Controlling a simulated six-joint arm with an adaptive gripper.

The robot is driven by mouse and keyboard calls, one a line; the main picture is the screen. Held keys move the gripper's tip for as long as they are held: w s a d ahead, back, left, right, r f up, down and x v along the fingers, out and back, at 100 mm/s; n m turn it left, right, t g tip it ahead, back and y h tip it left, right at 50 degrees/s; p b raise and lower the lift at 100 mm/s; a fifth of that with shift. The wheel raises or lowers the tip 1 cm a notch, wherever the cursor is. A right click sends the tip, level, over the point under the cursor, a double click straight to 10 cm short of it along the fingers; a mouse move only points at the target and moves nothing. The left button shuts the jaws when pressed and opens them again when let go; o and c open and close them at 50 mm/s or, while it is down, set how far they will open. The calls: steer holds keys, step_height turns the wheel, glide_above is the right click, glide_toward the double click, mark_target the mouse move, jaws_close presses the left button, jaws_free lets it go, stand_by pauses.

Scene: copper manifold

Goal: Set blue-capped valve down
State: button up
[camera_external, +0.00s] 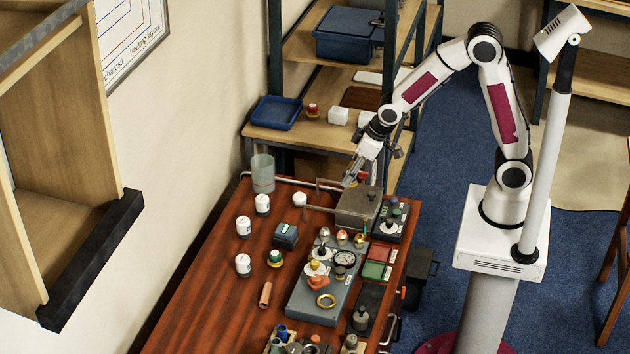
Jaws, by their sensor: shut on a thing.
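My gripper (353,178) points down over the grey box (358,207) at the back right of the wooden table, close to its back-left edge. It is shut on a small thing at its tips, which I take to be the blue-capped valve. The fingers hide most of it, and its cap cannot be made out. I cannot tell whether the held thing touches the box. A small blue-topped piece (282,332) also stands in a tray at the table's front edge.
A grey panel (308,296) with gauge, knobs and yellow ring lies mid-table. A small tray with knobs (401,222) sits right of the box. White jars (243,226), a dark blue box (286,236) and a clear beaker (263,173) stand left. The left tabletop has free room.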

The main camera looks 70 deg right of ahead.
steer(key=w+a+n+y, duration=0.1)
steer(key=w+a, duration=0.5)
steer(key=a, duration=0.5)
steer(key=w+a+n, duration=0.2)
steer(key=w+a, duration=0.3)
steer(key=a, duration=0.5)
steer(key=w+a+n+y, duration=0.1)
steer(key=w+a, duration=0.5)
steer(key=a, duration=0.5)
steer(key=s+a+f+n, duration=0.1)
steer(key=s+a+n, duration=0.1)
steer(key=a, duration=1.1)
step_height(320, 180, down, 8)
steer(key=shift+f+g, duration=0.15)
steer(key=shift+g, duration=0.25)
steer(key=shift+w+f, duration=0.1)
steer(key=shift+f, duration=3)
steer(key=shift+f, duration=1.9)
